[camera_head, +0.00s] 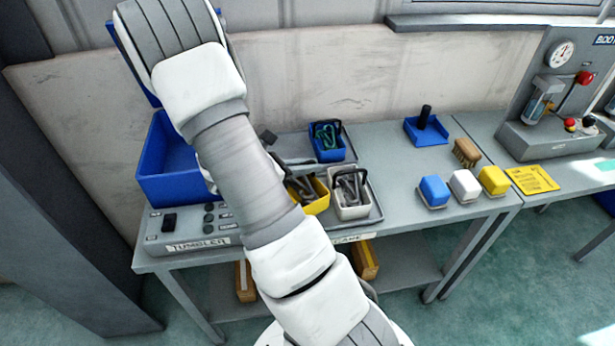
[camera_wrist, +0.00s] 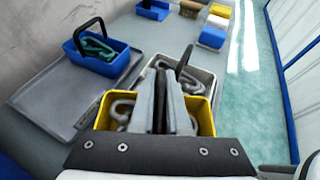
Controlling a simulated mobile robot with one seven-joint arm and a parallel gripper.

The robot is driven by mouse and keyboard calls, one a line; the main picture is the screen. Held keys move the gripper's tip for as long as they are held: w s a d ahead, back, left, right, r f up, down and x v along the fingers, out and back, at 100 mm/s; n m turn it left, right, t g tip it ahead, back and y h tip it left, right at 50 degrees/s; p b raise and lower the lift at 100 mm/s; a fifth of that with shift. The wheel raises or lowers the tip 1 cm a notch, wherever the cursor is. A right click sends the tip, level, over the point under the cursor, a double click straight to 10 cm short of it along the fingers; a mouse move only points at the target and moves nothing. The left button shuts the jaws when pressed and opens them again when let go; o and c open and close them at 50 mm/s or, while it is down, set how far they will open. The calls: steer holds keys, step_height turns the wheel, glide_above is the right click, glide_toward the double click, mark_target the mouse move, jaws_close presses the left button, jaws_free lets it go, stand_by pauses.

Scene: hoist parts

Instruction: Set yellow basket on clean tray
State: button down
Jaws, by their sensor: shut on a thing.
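The yellow basket (camera_head: 319,204) holds grey metal parts and is at the front of the bench, just left of the white basket. It also shows in the wrist view (camera_wrist: 206,116), around and below my fingers. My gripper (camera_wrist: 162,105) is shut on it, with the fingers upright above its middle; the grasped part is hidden. A grey tray (camera_wrist: 48,108) lies to the left in the wrist view. A grey tray rim (camera_head: 376,214) also shows beside the white basket, above a partly hidden label. I cannot tell whether the yellow basket touches a surface.
The white basket (camera_head: 352,211) with a black handle stands close beside the yellow one. A blue basket (camera_head: 328,154) with green parts stands behind. A blue bin (camera_head: 165,178) and tumbler panel are left. Coloured blocks (camera_head: 434,190) and a brush (camera_head: 466,152) are right.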

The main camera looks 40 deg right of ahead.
mark_target(312, 176)
steer(key=shift+w+f, duration=0.35)
steer(key=shift+f, duration=1.8)
steer(key=shift+f, duration=0.1)
steer(key=c, duration=1.4)
jaws_free()
steer(key=shift+f+b, duration=0.15)
steer(key=shift+b, duration=0.2)
steer(key=o, duration=0.5)
steer(key=shift+r, duration=0.2)
